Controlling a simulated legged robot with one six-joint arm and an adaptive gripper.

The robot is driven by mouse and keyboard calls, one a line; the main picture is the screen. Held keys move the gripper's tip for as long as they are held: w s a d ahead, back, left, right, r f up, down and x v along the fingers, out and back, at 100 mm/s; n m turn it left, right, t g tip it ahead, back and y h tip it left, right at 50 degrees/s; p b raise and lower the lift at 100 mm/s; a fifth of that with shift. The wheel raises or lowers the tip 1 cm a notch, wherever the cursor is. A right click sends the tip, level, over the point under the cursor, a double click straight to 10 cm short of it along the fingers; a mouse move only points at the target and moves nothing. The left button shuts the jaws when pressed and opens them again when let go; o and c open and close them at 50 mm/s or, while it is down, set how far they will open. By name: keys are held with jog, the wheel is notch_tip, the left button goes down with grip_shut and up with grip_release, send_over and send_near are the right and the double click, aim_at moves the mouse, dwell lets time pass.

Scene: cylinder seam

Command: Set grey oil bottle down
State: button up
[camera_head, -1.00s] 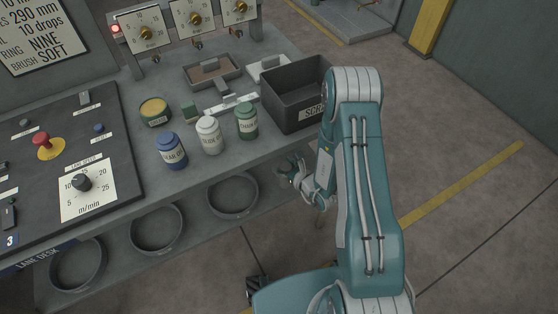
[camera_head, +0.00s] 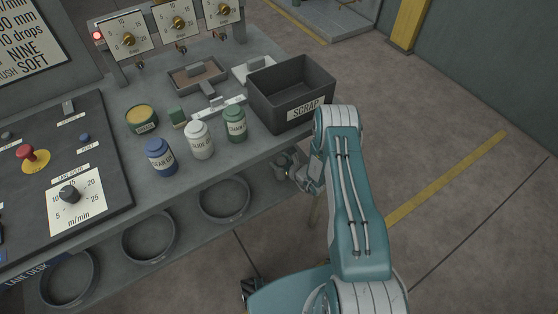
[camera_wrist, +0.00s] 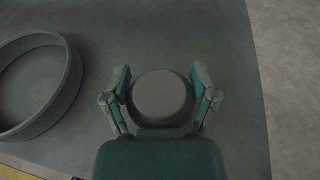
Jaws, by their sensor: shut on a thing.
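The grey oil bottle (camera_wrist: 162,97) shows in the wrist view as a round grey top between my two fingers. My gripper (camera_wrist: 162,92) is shut on it, one finger at each side. Below it in the wrist view is a flat grey surface, seemingly the lower shelf (camera_wrist: 205,35); I cannot tell whether the bottle touches it. In the head view my gripper (camera_head: 284,166) is low beside the desk's front edge, near the lower shelf's right end. The bottle cannot be made out clearly there.
Blue (camera_head: 160,157), white (camera_head: 200,140) and green (camera_head: 235,125) bottles stand on the desk (camera_head: 120,195), left of the scrap bin (camera_head: 305,108). Several dark rings lie on the lower shelf; the nearest ring (camera_wrist: 70,85) is left of my gripper. The shelf surface around the bottle is clear.

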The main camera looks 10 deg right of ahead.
jog(key=shift+d+f, duration=0.1)
jog(key=shift+f, duration=0.05)
jog(key=o, duration=1.1)
jog(key=shift+o, duration=0.2)
jog(key=shift+s, duration=0.1)
jog(key=v, duration=1.2)
